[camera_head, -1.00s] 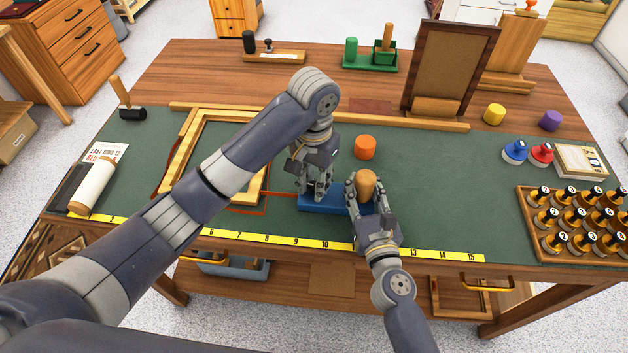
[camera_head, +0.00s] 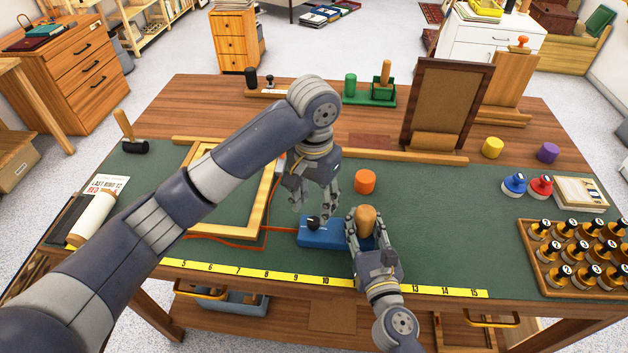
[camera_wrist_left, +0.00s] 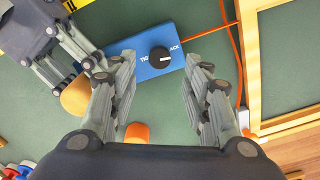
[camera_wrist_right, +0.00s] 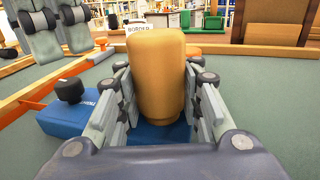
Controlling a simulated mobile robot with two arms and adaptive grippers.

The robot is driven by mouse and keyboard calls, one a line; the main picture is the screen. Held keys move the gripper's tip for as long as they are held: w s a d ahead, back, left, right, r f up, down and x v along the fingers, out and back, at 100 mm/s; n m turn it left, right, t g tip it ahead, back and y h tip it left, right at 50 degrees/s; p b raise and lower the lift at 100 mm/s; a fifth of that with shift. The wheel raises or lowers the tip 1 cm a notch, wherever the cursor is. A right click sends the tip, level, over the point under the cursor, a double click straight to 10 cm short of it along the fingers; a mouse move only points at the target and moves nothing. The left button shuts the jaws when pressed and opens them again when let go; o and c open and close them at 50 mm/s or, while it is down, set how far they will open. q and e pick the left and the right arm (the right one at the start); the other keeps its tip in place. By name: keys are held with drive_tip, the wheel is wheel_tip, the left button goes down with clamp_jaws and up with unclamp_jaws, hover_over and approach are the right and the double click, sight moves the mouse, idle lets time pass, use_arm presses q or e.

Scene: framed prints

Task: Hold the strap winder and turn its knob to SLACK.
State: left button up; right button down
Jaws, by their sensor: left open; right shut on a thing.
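The strap winder (camera_head: 318,238) is a blue block with a black knob (camera_head: 313,223) and an upright wooden handle (camera_head: 366,221). It lies on the green mat. My right gripper (camera_head: 368,232) is shut on the handle; the right wrist view shows the handle (camera_wrist_right: 157,80) between its fingers. My left gripper (camera_head: 312,208) is open and empty above the knob, apart from it. In the left wrist view the knob (camera_wrist_left: 159,56) sits between "TIG" and "ACK" lettering, both partly hidden. Its white mark seems to point toward "ACK". An orange strap (camera_head: 278,228) runs left from the winder.
A wooden frame (camera_head: 262,200) lies left of the winder. An orange cylinder (camera_head: 365,181) stands behind it, and a yellow ruler strip (camera_head: 270,276) runs in front. A tray of dark-capped bottles (camera_head: 528,262) stands at the right.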

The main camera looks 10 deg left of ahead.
sight(314, 220)
use_arm(q)
wheel_tip(314, 220, up, 7)
drive_tip(key=shift+f, duration=0.15)
use_arm(e)
drive_tip(key=c, duration=1)
unclamp_jaws()
drive_tip(key=shift+c, duration=0.2)
drive_tip(key=shift+s+d, duration=0.2)
drive_tip(key=shift+s, duration=0.4)
drive_tip(key=v, duration=1)
drive_tip(key=shift+s, duration=0.35)
drive_tip(key=shift+d, duration=0.1)
